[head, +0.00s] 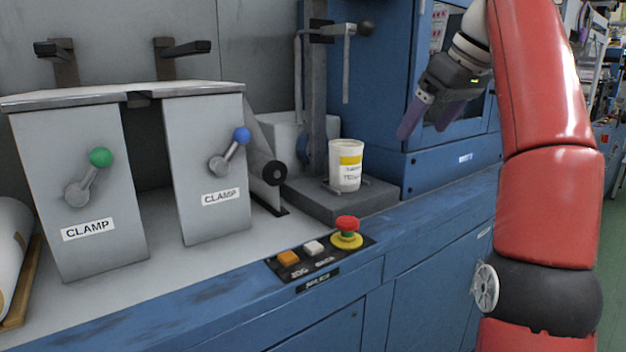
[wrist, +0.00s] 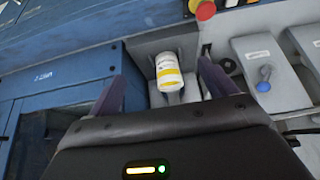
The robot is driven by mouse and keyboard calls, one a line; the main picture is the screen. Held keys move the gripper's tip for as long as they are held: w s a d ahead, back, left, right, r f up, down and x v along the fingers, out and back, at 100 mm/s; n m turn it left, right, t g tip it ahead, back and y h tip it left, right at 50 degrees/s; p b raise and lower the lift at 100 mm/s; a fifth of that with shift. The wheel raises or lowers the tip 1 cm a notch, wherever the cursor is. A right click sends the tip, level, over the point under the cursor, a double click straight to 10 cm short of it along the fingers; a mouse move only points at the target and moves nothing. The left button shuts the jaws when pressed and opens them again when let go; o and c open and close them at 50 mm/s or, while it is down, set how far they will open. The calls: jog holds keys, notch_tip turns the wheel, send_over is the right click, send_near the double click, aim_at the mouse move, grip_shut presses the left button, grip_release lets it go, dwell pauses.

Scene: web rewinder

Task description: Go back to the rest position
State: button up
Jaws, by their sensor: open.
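My gripper (head: 424,119) is at the upper right of the head view, in front of the blue cabinet. It points downward and to the left, with its purple fingers apart and nothing between them. In the wrist view my gripper (wrist: 158,88) also shows open. My red arm rises along the right side of the head view. A white cup with a yellow band (head: 346,165) stands upright on a grey block, to the left of my gripper and apart from it. The cup also shows in the wrist view (wrist: 170,72), beyond the fingers.
Two grey clamp panels carry a green-knobbed lever (head: 100,158) and a blue-knobbed lever (head: 241,135). A button panel with a red emergency stop (head: 347,224) sits on the counter's front edge. A white roll (head: 12,258) lies far left.

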jog(key=s+a+f+m+h, duration=0.2)
jog(key=s+a+f+m, duration=0.25)
jog(key=s+f, duration=0.45)
jog(key=s+f+m, duration=0.1)
jog(key=s+f, duration=0.7)
jog(key=f, duration=0.4)
jog(key=s+d+f+m+h, duration=0.1)
jog(key=s+f, duration=0.6)
jog(key=f, duration=0.6)
jog(key=shift+s+d+m+t+h, duration=0.3)
jog(key=shift+s+m+t, duration=0.05)
jog(key=shift+t, duration=0.05)
